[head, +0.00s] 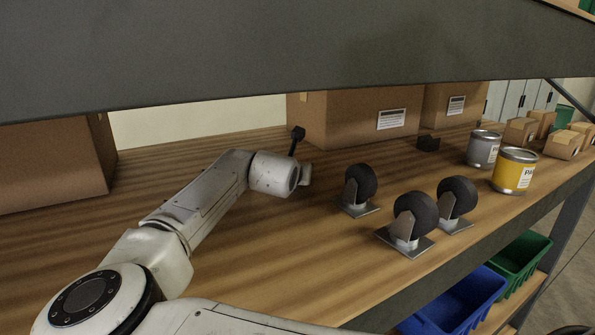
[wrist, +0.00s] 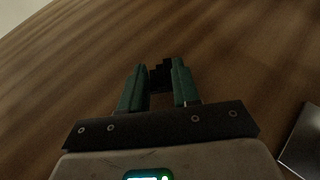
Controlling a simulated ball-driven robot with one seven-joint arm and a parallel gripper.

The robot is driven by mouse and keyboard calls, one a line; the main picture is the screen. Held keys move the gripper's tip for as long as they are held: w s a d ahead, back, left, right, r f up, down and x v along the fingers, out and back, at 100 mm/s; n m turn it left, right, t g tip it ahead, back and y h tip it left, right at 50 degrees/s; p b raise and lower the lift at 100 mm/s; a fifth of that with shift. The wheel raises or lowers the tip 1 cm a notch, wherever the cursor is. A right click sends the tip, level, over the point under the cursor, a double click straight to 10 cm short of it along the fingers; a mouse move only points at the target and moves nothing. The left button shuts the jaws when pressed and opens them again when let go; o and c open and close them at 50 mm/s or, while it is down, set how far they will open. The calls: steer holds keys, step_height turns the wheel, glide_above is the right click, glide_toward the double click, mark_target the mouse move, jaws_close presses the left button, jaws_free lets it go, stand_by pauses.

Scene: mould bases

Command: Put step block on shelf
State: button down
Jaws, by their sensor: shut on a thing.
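My gripper (wrist: 159,80) shows in the wrist view with its two dark green fingers shut on the step block (wrist: 160,72), a small black piece with a stepped outline. The fingers hide its sides. Wood-grained shelf board (wrist: 60,75) fills the view behind it; the gap between block and board cannot be told. In the head view my arm reaches over the wooden shelf (head: 230,235), and its end hides most of the gripper and the held block. A small dark block (head: 428,144) lies on the shelf near the back boxes.
Several casters stand right of my arm, one the nearest (head: 361,187). A grey can (head: 483,149), a yellow can (head: 514,170) and small cartons (head: 563,144) are farther right. Large cardboard boxes (head: 345,120) stand behind. A grey beam (head: 250,55) crosses above. Blue bin (head: 460,302) below.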

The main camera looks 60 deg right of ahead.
steer(key=shift+f, duration=0.2)
steer(key=c, duration=0.8)
jaws_free()
steer(key=shift+r, duration=0.15)
steer(key=shift+a+r, duration=0.1)
steer(key=shift+a, duration=0.1)
steer(key=b+v, duration=0.2)
steer(key=v, duration=0.9)
steer(key=shift+s+a+r+b, duration=0.1)
steer(key=shift+a+r+b, duration=0.05)
steer(key=shift+a+b, duration=0.2)
